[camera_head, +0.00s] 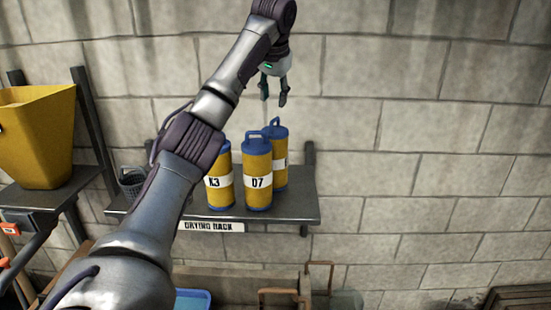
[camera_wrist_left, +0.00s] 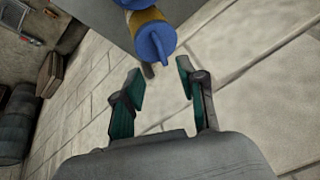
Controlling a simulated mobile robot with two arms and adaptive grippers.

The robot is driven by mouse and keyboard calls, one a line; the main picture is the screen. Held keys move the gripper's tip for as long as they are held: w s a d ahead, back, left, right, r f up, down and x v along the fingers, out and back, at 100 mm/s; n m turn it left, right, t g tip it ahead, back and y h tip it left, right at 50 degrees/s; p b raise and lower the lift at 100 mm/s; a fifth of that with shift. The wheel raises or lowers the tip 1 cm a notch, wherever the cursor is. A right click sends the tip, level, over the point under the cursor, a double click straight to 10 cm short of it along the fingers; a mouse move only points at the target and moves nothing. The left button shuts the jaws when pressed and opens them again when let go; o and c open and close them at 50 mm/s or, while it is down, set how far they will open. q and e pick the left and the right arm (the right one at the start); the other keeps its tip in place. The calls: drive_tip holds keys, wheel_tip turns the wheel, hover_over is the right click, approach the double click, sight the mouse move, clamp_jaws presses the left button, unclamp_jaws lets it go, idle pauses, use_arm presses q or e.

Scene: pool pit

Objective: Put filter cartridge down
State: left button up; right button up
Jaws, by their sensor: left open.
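Several yellow filter cartridges with blue caps and handles stand upright on the drying rack shelf (camera_head: 300,208). The front one is marked 07 (camera_head: 257,195), the left one reads K3 (camera_head: 219,195) and is partly hidden by my arm, and another (camera_head: 280,150) stands behind at right. My left gripper (camera_head: 273,98) is open and empty above the cartridges, apart from them. In the left wrist view, the open fingers (camera_wrist_left: 160,85) show with nothing between them, and a cartridge's blue top (camera_wrist_left: 155,42) lies just beyond. My right gripper is not in view.
A yellow hopper-shaped container (camera_head: 36,135) stands on a dark stand at left. A grey basket (camera_head: 131,182) sits on the rack's left end. The block wall is close behind. A blue tray (camera_head: 193,299) is below the rack. The shelf's right end is bare.

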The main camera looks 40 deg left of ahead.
sight(275, 119)
use_arm(q)
drive_tip(key=x, duration=0.3)
drive_tip(key=shift+w+a+f+p, duration=0.1)
drive_tip(key=shift+a+f+p, duration=0.1)
drive_tip(key=shift+a+p, duration=0.15)
drive_tip(key=p+x, duration=0.1)
drive_tip(key=x, duration=0.1)
drive_tip(key=p+x, duration=0.2)
drive_tip(key=shift+w, duration=0.5)
drive_tip(key=shift+w+a+f, duration=0.1)
drive_tip(key=shift+f, duration=0.3)
drive_tip(key=shift+a+f, duration=0.1)
drive_tip(key=shift+f, duration=0.05)
drive_tip(key=shift+c, duration=0.2)
clamp_jaws()
